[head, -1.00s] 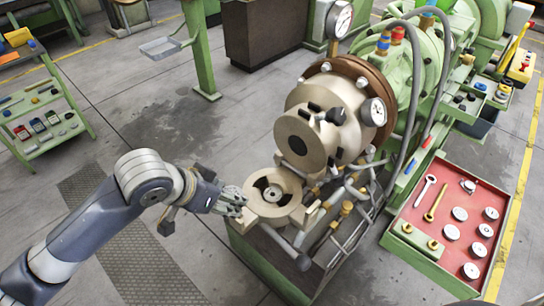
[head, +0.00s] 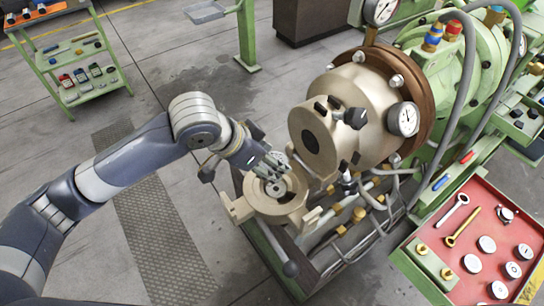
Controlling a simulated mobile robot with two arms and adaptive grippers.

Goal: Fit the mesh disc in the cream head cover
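The cream head cover (head: 264,208) is a thick open ring, swung out below the extruder barrel with its opening facing up. A small grey round part (head: 276,188) shows in the opening; I cannot tell whether it is the mesh disc. My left gripper (head: 272,168), coming in from the left, is over the cover's far rim and opening, with its fingers pointing toward the middle. Its fingers hide part of the opening. I cannot tell whether they are apart or hold anything. My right gripper is not in view.
A red tray (head: 478,210) at right holds several pale round discs (head: 486,243) and two tools.

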